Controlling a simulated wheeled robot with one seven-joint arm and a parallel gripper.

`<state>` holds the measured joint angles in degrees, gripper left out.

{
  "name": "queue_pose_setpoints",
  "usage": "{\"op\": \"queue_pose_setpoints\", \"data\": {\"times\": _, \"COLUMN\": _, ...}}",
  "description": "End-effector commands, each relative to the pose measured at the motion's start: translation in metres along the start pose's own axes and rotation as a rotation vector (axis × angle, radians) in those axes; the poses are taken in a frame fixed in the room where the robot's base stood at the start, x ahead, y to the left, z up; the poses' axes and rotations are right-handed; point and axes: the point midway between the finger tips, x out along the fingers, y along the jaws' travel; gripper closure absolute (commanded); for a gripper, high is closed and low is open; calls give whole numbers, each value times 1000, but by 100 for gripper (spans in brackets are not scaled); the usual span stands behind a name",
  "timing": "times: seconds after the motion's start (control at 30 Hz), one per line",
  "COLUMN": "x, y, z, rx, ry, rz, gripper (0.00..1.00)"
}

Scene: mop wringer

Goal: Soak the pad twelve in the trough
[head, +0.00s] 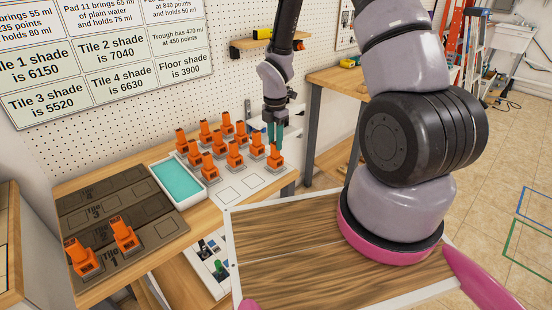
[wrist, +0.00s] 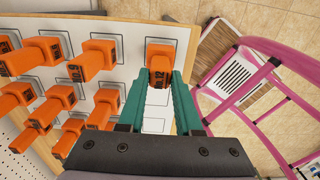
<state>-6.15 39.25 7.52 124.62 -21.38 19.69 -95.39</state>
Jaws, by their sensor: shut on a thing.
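Pad twelve (head: 275,161) is an orange block with a handle, at the right end of the white pad board (head: 262,187).
Several other orange pads (head: 235,154) stand close by on the board, left of my gripper. Two pads (head: 124,234) stand on the dark tiles (head: 95,197) left of the trough. A pegboard wall with a sign (head: 105,65) rises behind the bench.

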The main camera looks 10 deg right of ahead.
Motion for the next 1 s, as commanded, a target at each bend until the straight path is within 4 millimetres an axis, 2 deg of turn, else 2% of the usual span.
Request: {"op": "queue_pose_setpoints", "data": {"times": 1.0, "x": -56, "y": 0, "z": 0, "rx": 0, "ry": 0, "rz": 1, "gripper": 100}}
